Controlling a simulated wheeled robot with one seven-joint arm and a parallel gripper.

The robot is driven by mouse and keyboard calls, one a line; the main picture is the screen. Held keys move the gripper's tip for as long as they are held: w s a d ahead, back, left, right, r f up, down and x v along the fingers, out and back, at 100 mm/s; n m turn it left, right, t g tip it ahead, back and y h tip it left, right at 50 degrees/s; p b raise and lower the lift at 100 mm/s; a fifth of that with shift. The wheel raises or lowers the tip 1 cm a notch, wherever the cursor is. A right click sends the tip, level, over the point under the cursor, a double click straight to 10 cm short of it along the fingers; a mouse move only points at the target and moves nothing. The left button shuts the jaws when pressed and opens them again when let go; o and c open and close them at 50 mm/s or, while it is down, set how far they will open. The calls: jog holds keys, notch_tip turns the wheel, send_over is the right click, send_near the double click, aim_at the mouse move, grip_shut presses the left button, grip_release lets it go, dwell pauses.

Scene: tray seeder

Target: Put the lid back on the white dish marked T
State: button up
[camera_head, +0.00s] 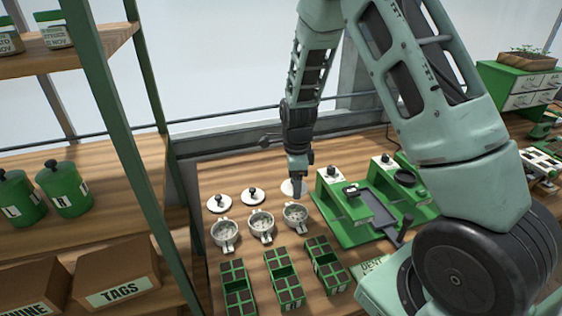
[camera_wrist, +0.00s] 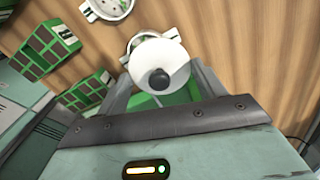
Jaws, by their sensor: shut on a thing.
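My gripper (camera_head: 297,190) is shut on the black knob (camera_wrist: 158,79) of a round white lid (camera_wrist: 160,55). The lid also shows in the head view (camera_head: 286,187), behind the rightmost white dish (camera_head: 295,216). In the wrist view the lid hides much of a white dish (camera_wrist: 136,42), whose rim shows beyond it. Whether the lid touches anything beneath is not clear. The middle dish (camera_head: 261,225) and left dish (camera_head: 224,234) stand open. I cannot read a T on any dish.
Two other lids with dark knobs, left (camera_head: 219,203) and middle (camera_head: 252,197), lie behind the dishes. Green seedling trays (camera_head: 289,290) stand in front. A green seeder (camera_head: 345,215) is close on the right. A shelf post (camera_head: 130,150) rises at left.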

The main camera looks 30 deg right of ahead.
jog(key=shift+s+a+r+p, duration=0.1)
jog(key=shift+s+a+p, duration=0.1)
jog(key=shift+s, duration=0.35)
jog(key=shift+s+a+r+p, duration=0.1)
jog(key=shift+s+a+p, duration=0.05)
jog(key=shift+s, duration=0.35)
jog(key=shift+s+a+f, duration=0.1)
jog(key=shift+s+f, duration=0.05)
jog(key=shift+f, duration=0.05)
notch_tip(320, 180, down, 5)
jog(key=b, duration=0.4)
jog(key=shift+r, duration=0.2)
jog(key=shift+f+b, duration=0.6)
jog(key=shift+f, duration=0.25)
jog(key=shift+p, duration=0.35)
jog(key=shift+f, duration=0.15)
dwell(0.7)
